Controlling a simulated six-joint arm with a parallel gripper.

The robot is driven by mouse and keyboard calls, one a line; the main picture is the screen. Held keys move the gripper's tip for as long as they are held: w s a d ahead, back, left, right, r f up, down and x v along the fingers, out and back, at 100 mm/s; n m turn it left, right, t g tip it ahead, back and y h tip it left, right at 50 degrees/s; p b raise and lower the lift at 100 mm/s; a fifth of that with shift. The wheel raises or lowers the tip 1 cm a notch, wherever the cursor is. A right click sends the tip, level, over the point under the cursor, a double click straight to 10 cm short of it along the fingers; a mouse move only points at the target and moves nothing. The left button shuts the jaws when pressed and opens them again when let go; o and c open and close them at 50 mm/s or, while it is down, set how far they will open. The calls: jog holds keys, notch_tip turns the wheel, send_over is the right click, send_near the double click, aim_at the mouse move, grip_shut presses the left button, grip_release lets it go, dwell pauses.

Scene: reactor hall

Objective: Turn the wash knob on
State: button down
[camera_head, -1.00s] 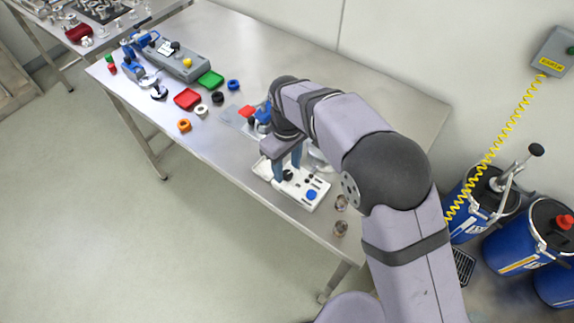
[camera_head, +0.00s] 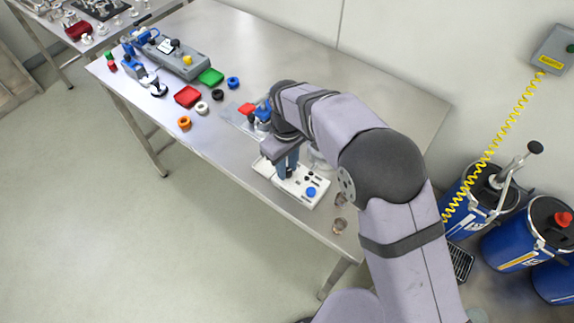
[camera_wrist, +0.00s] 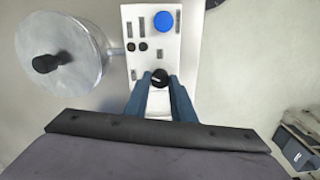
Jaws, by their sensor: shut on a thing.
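The white control panel (camera_head: 309,200) lies on the steel table under my gripper. In the wrist view the panel (camera_wrist: 141,65) carries a big blue knob (camera_wrist: 163,21), small black knobs and dark slots. A black knob (camera_wrist: 159,76) sits between the tips of my gripper (camera_wrist: 160,82), whose blue fingers are closed on its sides. I cannot read a label that tells whether it is the wash knob. In the head view my gripper (camera_head: 287,170) points down at the panel, and its fingers hide that knob. The big blue knob also shows there (camera_head: 311,191).
A round metal vessel with a black lid knob (camera_wrist: 60,58) stands left of the panel in the wrist view. Red (camera_head: 187,96) and green (camera_head: 211,77) trays and small coloured rings lie farther left on the table. Two small metallic pieces (camera_head: 340,225) lie near its front right edge.

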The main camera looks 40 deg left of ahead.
jog(key=m, duration=0.6)
jog(key=shift+m+b, duration=0.3)
jog(key=m, duration=0.6)
jog(key=shift+w+r, duration=0.1)
jog(key=shift+m, duration=0.4)
jog(key=c, duration=1.5)
grip_release()
jog(key=shift+r+b, duration=1.35)
jog(key=shift+r, duration=2.3)
